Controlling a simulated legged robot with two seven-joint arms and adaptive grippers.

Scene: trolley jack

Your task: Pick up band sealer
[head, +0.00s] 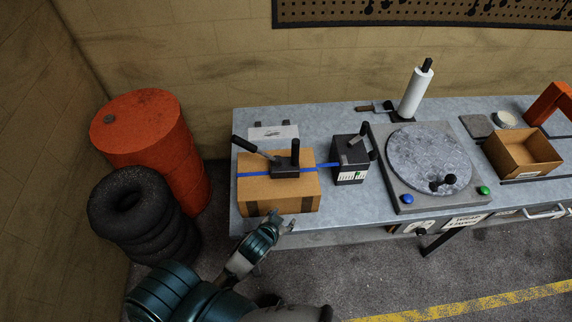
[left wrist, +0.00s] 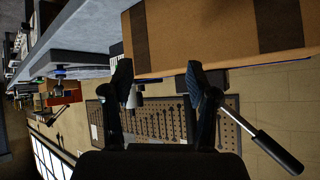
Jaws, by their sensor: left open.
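The band sealer (head: 287,169) looks to be the dark tool with two black-gripped handles on top of the strapped cardboard box (head: 262,192). A blue strap crosses the box and passes at the tool. My left gripper (head: 283,226) is open and empty, low in front of the box's near side and apart from the tool. In the left wrist view, the open fingers (left wrist: 158,74) point toward the box (left wrist: 205,38), which appears upside down. My right gripper is not visible.
A dark strap dispenser (head: 350,173) stands right of the box on the grey bench (head: 310,222). Farther right are a round turntable (head: 425,158), a white roll (head: 413,94) and an open carton (head: 524,153). Tires (head: 140,215) and an orange drum (head: 160,140) stand at the left.

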